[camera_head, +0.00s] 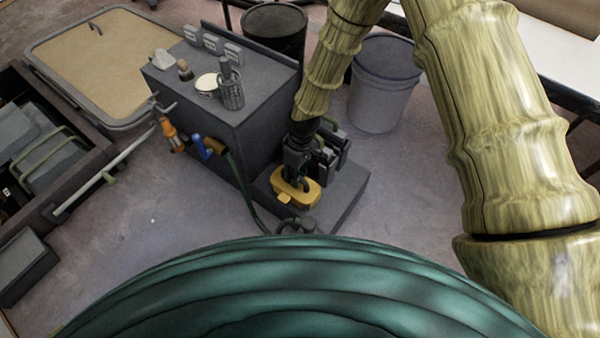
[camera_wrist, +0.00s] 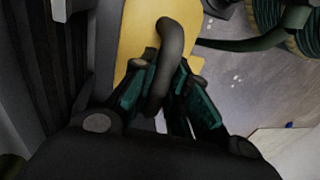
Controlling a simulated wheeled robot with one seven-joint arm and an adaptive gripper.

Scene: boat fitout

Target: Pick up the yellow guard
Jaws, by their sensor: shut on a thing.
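The yellow guard (camera_head: 295,190) is a rounded yellow piece with a dark handle, low at the front of the grey cabinet's step in the head view. In the wrist view the guard's yellow plate (camera_wrist: 190,14) fills the upper middle, with its dark curved handle (camera_wrist: 170,62) standing out from it. My gripper (camera_head: 294,166) is above the guard in the head view. In the wrist view my gripper (camera_wrist: 168,90) has its green-padded fingers closed on the handle from both sides. I cannot tell whether the guard touches the step.
The grey cabinet (camera_head: 225,110) holds small items on top, with tools on its side. Dark blocks (camera_head: 328,155) stand right beside my gripper on the step (camera_head: 342,195). A grey bucket (camera_head: 382,85) and a dark drum (camera_head: 273,30) stand behind. The floor (camera_head: 150,215) to the left is mostly clear.

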